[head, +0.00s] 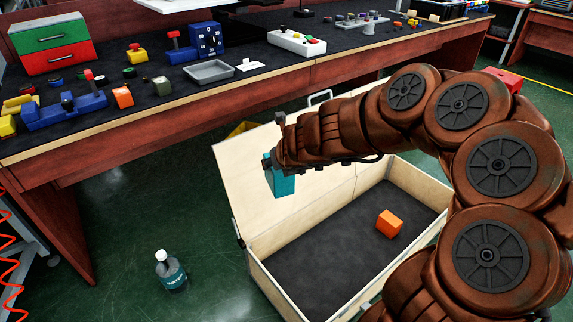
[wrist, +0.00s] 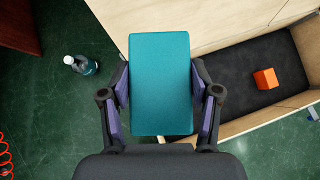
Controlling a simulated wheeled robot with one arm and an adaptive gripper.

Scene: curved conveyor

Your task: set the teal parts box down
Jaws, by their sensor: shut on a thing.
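The teal parts box (head: 280,182) is held by my gripper (head: 273,162) in front of the raised lid of a wooden chest. In the wrist view the teal box (wrist: 160,84) fills the space between both fingers of my gripper (wrist: 161,90), which press on its two sides. The box is in the air, and nothing touches its underside that I can see. My arm hides part of the lid and the chest's back edge in the head view.
The open chest (head: 262,275) stands on the green floor, with an orange block (head: 389,223) on its dark lining. A bottle (head: 170,271) stands on the floor to its left. A workbench (head: 190,122) behind holds a grey tray (head: 208,71) and many parts.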

